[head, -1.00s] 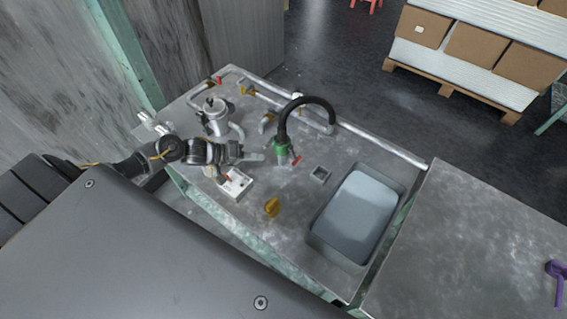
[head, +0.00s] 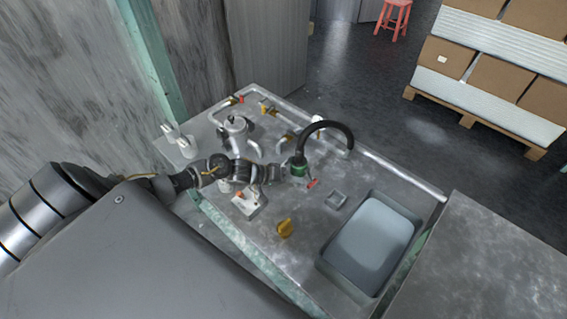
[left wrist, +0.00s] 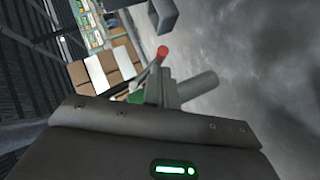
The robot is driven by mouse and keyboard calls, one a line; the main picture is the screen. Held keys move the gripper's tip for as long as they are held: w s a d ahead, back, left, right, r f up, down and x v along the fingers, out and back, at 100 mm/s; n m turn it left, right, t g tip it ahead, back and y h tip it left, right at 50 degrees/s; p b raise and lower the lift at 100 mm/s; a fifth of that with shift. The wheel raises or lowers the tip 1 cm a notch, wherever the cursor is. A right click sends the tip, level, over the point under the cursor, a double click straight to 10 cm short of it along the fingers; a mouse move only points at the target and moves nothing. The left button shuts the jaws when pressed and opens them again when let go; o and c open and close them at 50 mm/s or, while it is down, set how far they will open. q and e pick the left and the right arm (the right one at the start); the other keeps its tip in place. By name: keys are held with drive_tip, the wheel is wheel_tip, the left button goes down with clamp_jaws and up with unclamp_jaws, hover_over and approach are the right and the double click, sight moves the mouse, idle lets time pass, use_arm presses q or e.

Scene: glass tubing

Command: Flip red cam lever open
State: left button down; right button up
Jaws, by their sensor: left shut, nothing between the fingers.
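The red cam lever (head: 312,184) sticks out to the lower right of a green coupling (head: 299,169), at the end of a black curved hose (head: 335,126). In the left wrist view a red tip (left wrist: 162,52), apparently the lever's, shows above a small patch of green (left wrist: 136,97). My left gripper (head: 280,173) is shut and empty, just left of the green coupling. I cannot tell whether its fingertips touch the coupling or lever. My right gripper is not in view.
A metal pot (head: 236,132) and pipes with red and yellow handles stand at the bench's back left. A white block (head: 250,204) lies below my left wrist.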

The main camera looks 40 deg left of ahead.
use_arm(q)
drive_tip(key=shift+x, duration=0.9)
drive_tip(key=shift+d+f+n+h+b, duration=0.25)
drive_tip(key=shift+n+h+b, duration=0.15)
drive_tip(key=shift+n+h, duration=0.15)
drive_tip(key=shift+d+r+t+h, duration=0.1)
drive_tip(key=shift+d+t+h, duration=0.05)
drive_tip(key=shift+t+h, duration=0.2)
drive_tip(key=shift+s+d+r+n+p, duration=0.15)
drive_tip(key=shift+r+n+p, duration=0.15)
drive_tip(key=shift+p, duration=0.15)
drive_tip(key=shift+d+f, duration=0.1)
drive_tip(key=shift+f, duration=0.1)
